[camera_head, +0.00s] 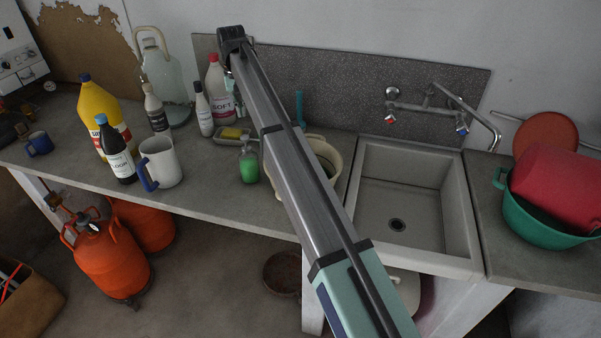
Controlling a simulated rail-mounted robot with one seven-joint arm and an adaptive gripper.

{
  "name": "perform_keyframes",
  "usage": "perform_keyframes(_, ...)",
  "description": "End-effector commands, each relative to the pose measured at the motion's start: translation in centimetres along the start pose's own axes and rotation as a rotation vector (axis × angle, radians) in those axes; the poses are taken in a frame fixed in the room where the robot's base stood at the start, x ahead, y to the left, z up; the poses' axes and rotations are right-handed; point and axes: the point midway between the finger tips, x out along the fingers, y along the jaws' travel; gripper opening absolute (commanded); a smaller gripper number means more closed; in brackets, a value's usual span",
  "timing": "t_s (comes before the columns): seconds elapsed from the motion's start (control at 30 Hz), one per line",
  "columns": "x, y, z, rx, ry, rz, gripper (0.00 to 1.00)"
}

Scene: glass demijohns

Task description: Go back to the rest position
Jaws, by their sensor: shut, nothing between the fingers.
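My arm (300,180) reaches from the bottom edge up and left across the middle of the picture, over the counter. Its far end is a dark joint (232,38) in front of the wall. I cannot make out my gripper or its fingers here; the arm hides part of what lies behind it. A large clear glass demijohn (165,72) stands at the back of the counter on the left.
On the counter (215,178) are a yellow bottle (100,108), dark bottle (117,150), white mug (162,160), green soap bottle (249,165) and beige bucket (328,158). The sink (400,200) looks empty. A green basin (535,222) stands right. Orange gas cylinders (110,258) are below.

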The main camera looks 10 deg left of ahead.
Motion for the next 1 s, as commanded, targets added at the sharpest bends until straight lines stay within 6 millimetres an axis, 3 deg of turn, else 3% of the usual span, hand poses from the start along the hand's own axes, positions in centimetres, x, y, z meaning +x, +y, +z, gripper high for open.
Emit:
perform_keyframes(0.3, 0.1, 0.0, 0.0, 0.0, 0.0, 0.0, 0.0)
perform_keyframes(0.47, 2.6, 0.0, 2.3, 0.041, -0.008, -0.002, 0.0)
perform_keyframes(0.57, 6.2, 0.0, 5.6, 0.109, -0.02, -0.005, 0.0)
perform_keyframes(0.67, 10.9, 0.0, 10.2, 0.207, -0.034, -0.009, 0.0)
perform_keyframes(0.8, 17.6, 0.2, 17.5, 0.371, -0.059, -0.01, 0.0)
perform_keyframes(1.0, 25.9, 1.3, 26.9, 0.58, -0.099, -0.004, 0.0)
